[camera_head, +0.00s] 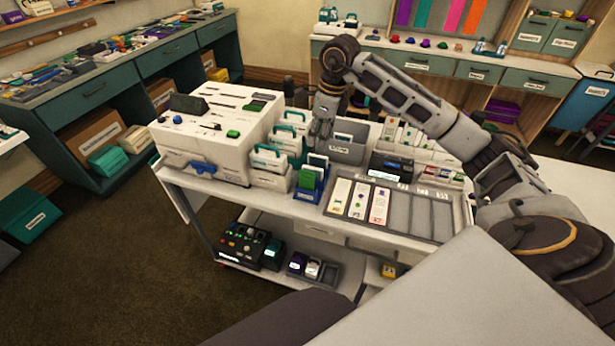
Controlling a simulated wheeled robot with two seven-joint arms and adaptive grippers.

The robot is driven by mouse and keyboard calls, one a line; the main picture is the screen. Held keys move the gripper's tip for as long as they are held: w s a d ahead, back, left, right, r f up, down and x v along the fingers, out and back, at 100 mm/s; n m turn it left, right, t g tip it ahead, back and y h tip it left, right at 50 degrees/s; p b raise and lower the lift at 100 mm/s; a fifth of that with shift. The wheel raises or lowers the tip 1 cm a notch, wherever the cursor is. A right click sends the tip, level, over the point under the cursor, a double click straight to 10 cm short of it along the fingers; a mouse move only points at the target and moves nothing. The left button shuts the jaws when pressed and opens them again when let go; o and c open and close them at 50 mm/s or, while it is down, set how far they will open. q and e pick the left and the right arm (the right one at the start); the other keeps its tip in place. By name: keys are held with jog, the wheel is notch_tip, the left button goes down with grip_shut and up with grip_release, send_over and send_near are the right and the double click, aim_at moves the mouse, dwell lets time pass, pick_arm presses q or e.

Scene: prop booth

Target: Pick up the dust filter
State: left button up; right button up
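My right arm comes in from the right and bends down over the cart. My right gripper (322,130) hangs fingers-down among the upright, handled pieces at the middle of the cart. Its fingertips are small and partly hidden, so I cannot tell if they are open or touching anything. White and teal handled pieces (270,158) stand in a row left of it. A blue and green piece (310,178) stands in a holder in front of it. I cannot tell which piece is the dust filter. My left gripper is not in view.
A large white box-shaped unit (213,135) takes up the cart's left end. Labelled strips (360,200) and grey slots (420,215) lie at the cart's front right. A grey bin (350,153) sits right of the gripper. Open floor (110,260) lies left of the cart.

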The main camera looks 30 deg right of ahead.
send_over(313, 168)
jog(key=f, duration=0.5)
jog(key=d+f, duration=0.1)
jog(key=f, duration=0.1)
jog(key=shift+s+f, duration=0.2)
jog(key=shift+f, duration=0.15)
jog(key=shift+a+f, duration=0.1)
jog(key=shift+f, duration=0.4)
jog(key=shift+w+a+f+p, duration=0.2)
jog(key=shift+f+p, duration=0.15)
jog(key=shift+f, duration=0.65)
jog(key=shift+w+a+f+p, duration=0.15)
jog(key=shift+f+p, duration=0.2)
jog(key=shift+f, duration=0.6)
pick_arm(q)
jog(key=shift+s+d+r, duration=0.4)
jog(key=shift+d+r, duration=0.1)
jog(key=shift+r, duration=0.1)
pick_arm(e)
jog(key=shift+f, duration=0.5)
jog(key=shift+c, duration=0.3)
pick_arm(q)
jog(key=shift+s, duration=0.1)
pick_arm(e)
jog(key=c, duration=0.7)
